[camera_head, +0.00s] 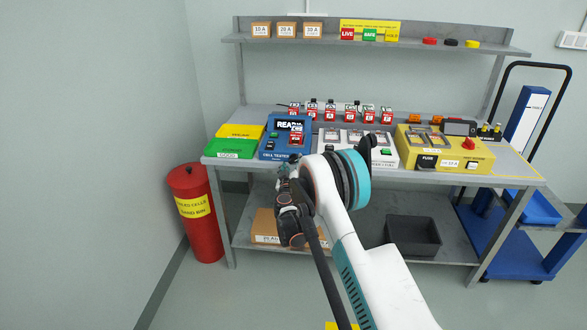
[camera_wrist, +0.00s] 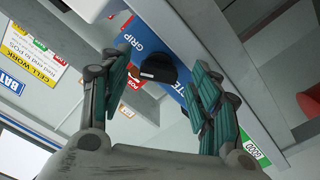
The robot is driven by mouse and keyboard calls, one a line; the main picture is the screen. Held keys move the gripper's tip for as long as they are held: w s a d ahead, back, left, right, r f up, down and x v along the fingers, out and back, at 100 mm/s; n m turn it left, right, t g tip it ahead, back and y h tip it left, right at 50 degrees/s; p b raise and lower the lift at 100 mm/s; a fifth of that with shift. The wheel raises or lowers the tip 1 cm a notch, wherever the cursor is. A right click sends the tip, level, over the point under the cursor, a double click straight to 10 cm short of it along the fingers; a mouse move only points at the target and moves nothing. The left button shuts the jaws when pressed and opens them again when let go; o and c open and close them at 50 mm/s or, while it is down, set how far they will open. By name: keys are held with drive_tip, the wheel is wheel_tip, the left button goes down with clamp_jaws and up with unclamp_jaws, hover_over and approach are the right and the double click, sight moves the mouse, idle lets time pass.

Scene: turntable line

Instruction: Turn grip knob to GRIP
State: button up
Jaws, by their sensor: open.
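The grip knob (camera_wrist: 158,68) is a black knob on a blue panel in the wrist view, with the white word GRIP beside its upper left. Its pointing direction is hard to tell. The panel belongs to the blue cell tester (camera_head: 268,152) at the left of the bench in the head view. My gripper (camera_wrist: 160,62) is open, with one teal-padded finger on each side of the knob in the picture and clear gaps to both. In the head view my gripper (camera_head: 288,172) is in front of the tester's lower right and hides part of it.
Green and yellow trays (camera_head: 222,149) sit left of the tester. A white charger unit (camera_head: 388,152) and a yellow fuse box (camera_head: 470,158) stand to its right. Red-labelled cells (camera_head: 331,114) line the back. A red bin (camera_head: 205,232) stands by the bench's left leg.

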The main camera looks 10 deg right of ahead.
drive_tip(key=shift+w, duration=0.2)
drive_tip(key=c, duration=1)
drive_tip(key=shift+c, duration=0.4)
drive_tip(key=shift+m, duration=3.2)
drive_tip(key=shift+o, duration=0.2)
drive_tip(key=shift+c, duration=0.2)
drive_tip(key=o, duration=1.1)
